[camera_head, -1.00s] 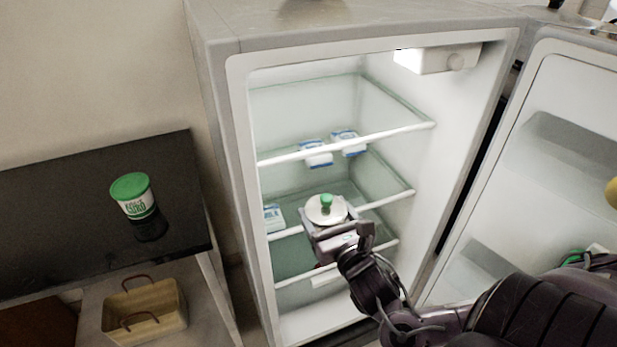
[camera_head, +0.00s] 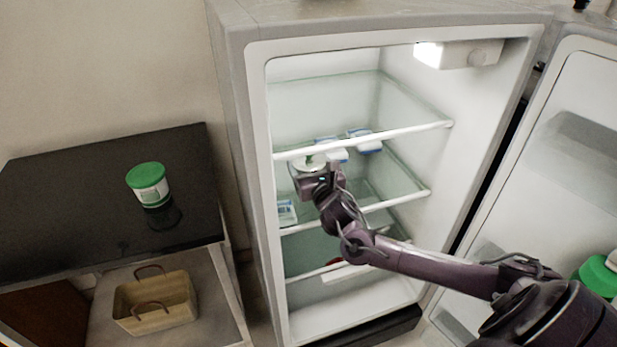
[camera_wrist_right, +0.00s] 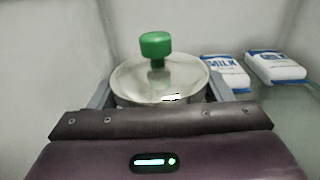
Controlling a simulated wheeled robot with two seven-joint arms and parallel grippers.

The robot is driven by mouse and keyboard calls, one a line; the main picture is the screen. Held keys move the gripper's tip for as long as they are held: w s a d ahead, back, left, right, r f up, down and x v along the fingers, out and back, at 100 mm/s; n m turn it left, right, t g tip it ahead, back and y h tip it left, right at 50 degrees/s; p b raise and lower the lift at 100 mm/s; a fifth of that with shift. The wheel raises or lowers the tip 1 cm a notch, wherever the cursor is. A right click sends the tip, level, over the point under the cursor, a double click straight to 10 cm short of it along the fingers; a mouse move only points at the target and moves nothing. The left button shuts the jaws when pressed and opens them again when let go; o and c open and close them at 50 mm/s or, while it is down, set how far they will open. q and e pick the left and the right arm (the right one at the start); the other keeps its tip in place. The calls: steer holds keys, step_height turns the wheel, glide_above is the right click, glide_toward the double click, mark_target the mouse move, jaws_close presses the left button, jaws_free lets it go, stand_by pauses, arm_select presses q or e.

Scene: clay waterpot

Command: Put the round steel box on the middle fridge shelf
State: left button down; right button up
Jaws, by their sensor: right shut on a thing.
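The round steel box (camera_wrist_right: 160,82) has a flat lid with a green knob (camera_wrist_right: 155,44) and looks upright in the right wrist view. My right gripper (camera_head: 306,180) is shut on the box, with a finger on each side of it. In the head view the box (camera_head: 306,166) is inside the fridge, toward the left, just under the top shelf's front bar (camera_head: 400,134). It is above the middle shelf, whose front bar (camera_head: 405,200) runs below the gripper. Whether the box touches the glass is hidden. My left gripper is not in view.
Two milk packs (camera_wrist_right: 226,72) (camera_wrist_right: 276,68) lie behind and to the right of the box. Another pack (camera_head: 286,212) is low at the left wall. The open fridge door (camera_head: 585,120) is at right. A green-lidded tub (camera_head: 148,184) stands on the black counter (camera_head: 60,200); a basket (camera_head: 155,303) is below.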

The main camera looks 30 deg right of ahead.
step_height(320, 180, down, 4)
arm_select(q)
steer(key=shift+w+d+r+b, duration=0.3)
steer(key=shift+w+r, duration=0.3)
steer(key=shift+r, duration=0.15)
arm_select(e)
steer(key=shift+w+d+f, duration=0.15)
steer(key=shift+w+f, duration=0.05)
steer(key=shift+w, duration=0.15)
steer(key=o, duration=1.2)
steer(key=shift+f, duration=0.15)
steer(key=shift+c, duration=0.2)
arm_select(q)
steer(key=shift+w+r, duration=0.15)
arm_select(e)
steer(key=shift+s, duration=0.15)
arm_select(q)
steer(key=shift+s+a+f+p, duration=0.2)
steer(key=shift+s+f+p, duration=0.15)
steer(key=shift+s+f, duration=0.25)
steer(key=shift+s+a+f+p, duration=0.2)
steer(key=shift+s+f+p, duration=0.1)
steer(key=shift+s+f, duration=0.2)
arm_select(e)
steer(key=v, duration=1.1)
steer(key=shift+s, duration=0.35)
